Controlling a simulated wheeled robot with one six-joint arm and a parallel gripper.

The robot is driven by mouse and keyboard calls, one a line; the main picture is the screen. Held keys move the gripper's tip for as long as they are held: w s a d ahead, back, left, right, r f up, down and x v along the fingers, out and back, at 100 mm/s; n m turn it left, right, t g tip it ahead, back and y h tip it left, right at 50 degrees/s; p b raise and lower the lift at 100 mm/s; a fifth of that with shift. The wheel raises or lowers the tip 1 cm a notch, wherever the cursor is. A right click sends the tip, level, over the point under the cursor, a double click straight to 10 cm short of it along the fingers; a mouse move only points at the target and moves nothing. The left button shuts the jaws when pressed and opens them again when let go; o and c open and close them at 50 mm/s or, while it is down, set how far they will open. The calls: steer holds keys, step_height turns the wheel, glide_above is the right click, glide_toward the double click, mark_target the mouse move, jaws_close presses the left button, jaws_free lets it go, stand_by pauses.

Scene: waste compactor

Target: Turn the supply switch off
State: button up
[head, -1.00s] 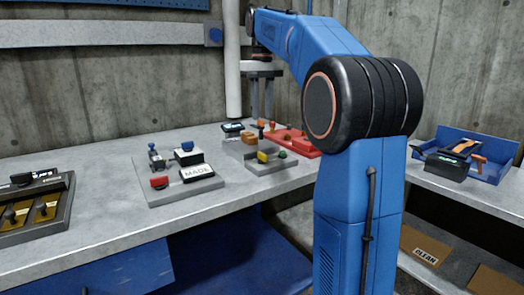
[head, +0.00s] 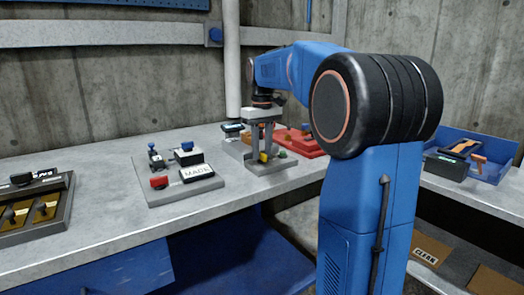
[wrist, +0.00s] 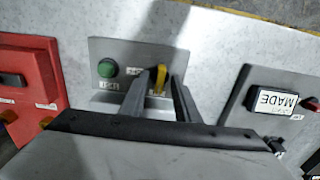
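A small grey panel (wrist: 112,47) carries a yellow switch lever (wrist: 160,79) and a round green button (wrist: 107,68). Small labels sit near both, too small to read, so I cannot tell for sure which control is the supply switch.
A red panel (wrist: 32,65) lies to the left in the wrist view. On the other side is a grey panel (head: 205,194) with a "MADE" block, a red knob and blue-topped parts. A dark tray (head: 60,208) is at far left. A blue bin (head: 500,158) stands at right.

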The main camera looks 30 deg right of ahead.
steer(key=shift+c, duration=0.2)
jaws_close()
steer(key=shift+m, duration=0.4)
steer(key=m, duration=1.1)
steer(key=shift+m, duration=0.4)
steer(key=m, duration=0.5)
steer(key=shift+m, duration=0.3)
